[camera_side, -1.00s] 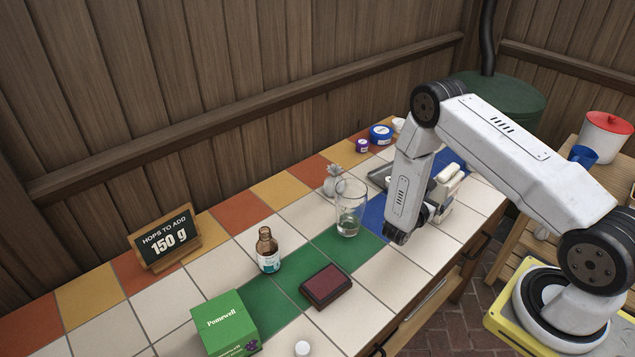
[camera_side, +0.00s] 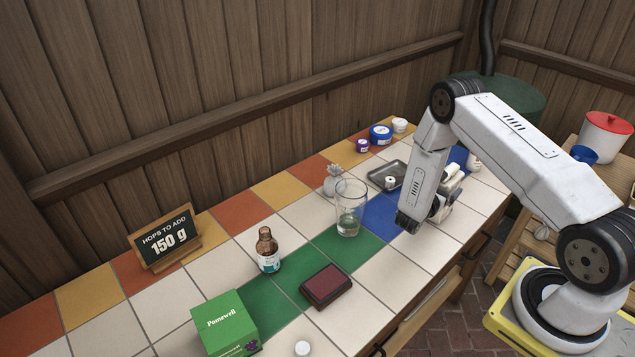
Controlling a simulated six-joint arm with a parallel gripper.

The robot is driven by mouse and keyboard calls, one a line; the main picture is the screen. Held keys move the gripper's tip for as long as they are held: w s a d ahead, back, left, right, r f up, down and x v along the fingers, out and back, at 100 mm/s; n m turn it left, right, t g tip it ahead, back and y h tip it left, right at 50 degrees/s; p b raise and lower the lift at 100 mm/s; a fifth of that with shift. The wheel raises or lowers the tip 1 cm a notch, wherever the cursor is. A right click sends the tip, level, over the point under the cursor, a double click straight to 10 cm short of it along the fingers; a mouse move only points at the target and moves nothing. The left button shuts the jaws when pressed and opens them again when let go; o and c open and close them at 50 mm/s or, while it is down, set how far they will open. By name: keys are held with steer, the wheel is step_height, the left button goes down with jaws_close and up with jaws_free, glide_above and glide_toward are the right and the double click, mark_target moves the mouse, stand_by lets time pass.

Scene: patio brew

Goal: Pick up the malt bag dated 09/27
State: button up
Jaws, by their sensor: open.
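I cannot make out a malt bag or a 09/27 date in this view. My gripper (camera_side: 407,222) is above the right part of the tiled counter (camera_side: 385,283), beside the blue tiles and to the right of the clear glass (camera_side: 348,222). It appears empty, and its fingers are too small to see well. My arm hides part of the counter behind it, including part of a grey tray (camera_side: 377,178) with a small white item on it.
A brown bottle (camera_side: 267,250), a dark red pad (camera_side: 326,286), a green box (camera_side: 226,325) and a chalkboard sign (camera_side: 165,238) reading 150 g stand on the counter. Small jars (camera_side: 381,135) are at the back. A wooden side table holds a red-lidded pot (camera_side: 605,137).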

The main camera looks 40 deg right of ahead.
jaws_close()
stand_by(0.3)
steer(key=shift+r, duration=0.2)
steer(key=shift+r, duration=1.1)
steer(key=s+a+r, duration=0.8)
steer(key=s+r, duration=0.2)
steer(key=s, duration=0.1)
steer(key=shift+s+r, duration=0.25)
steer(key=shift+s, duration=0.05)
